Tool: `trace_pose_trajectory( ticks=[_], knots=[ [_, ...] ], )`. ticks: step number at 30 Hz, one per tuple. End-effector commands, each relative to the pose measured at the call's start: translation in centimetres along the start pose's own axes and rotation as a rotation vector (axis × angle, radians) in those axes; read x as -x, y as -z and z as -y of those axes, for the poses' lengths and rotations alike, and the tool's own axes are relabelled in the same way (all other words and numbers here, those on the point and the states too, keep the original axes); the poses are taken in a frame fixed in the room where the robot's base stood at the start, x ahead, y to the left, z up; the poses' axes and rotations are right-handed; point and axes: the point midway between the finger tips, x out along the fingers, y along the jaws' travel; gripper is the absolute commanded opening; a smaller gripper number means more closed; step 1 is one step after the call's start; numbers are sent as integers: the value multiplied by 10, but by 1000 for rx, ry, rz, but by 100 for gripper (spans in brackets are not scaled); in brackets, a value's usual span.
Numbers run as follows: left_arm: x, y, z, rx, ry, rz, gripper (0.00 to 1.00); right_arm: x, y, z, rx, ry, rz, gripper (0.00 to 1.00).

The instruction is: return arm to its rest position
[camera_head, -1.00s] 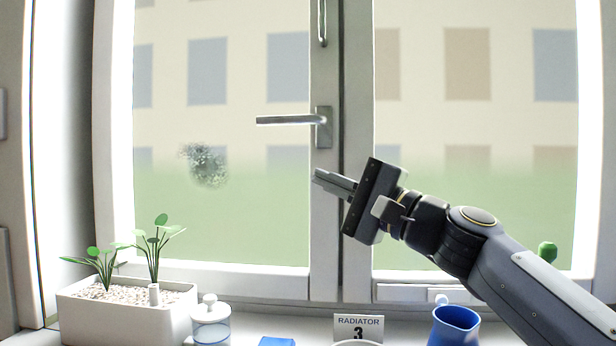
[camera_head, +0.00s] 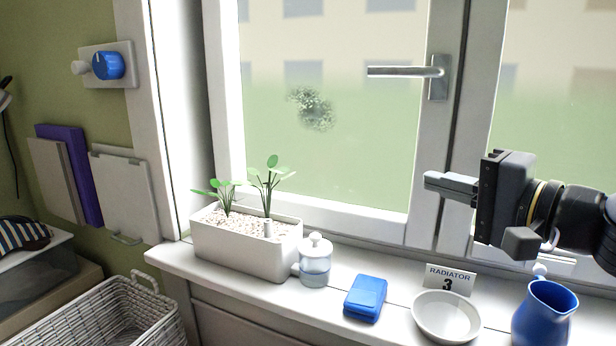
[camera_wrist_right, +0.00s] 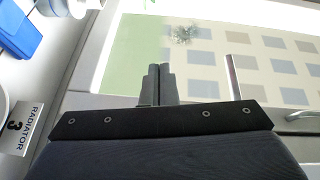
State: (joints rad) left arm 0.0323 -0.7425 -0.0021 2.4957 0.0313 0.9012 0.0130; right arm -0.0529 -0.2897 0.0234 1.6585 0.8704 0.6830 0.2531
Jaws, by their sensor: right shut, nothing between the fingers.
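My right gripper (camera_head: 428,181) comes in from the right in the head view, in front of the window frame and above the sill. Its fingers are together and empty, pointing left. In the right wrist view the two fingers (camera_wrist_right: 159,82) lie side by side with nothing between them, with the window behind. My left gripper is in neither view.
On the sill (camera_head: 400,308) stand a white planter (camera_head: 240,253), a lidded glass jar (camera_head: 315,262), a blue box (camera_head: 365,298), a white bowl (camera_head: 446,318), a "RADIATOR 3" card (camera_head: 450,279) and a blue jug (camera_head: 545,314). The window handle (camera_head: 408,72) sticks out. A wicker basket (camera_head: 90,318) is lower left.

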Motion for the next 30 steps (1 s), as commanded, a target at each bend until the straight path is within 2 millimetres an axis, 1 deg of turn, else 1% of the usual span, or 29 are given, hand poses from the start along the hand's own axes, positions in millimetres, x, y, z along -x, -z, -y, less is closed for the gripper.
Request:
trace_pose_trajectory(
  ticks=[1,3,5,6,8,9,12,15,18,21,24,30],
  knots=[
    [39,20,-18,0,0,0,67,12,-7,16,56,-78,14,0],
    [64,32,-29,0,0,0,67,26,-22,2,140,-192,45,0],
    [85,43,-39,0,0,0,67,40,-36,-10,209,-288,76,0],
    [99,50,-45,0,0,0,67,50,-45,-19,254,-352,102,0],
    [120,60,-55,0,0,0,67,67,-59,-31,321,-446,144,0],
    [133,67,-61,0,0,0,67,79,-68,-40,363,-506,175,0],
    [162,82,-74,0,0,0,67,109,-90,-60,458,-642,253,0],
    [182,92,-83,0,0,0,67,134,-108,-77,531,-745,323,0],
    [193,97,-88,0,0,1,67,151,-119,-90,577,-813,375,0],
    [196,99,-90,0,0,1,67,160,-125,-99,601,-845,401,0],
    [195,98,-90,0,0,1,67,162,-127,-104,608,-855,409,0],
    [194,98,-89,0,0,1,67,162,-127,-104,607,-854,408,0]
  ],
)
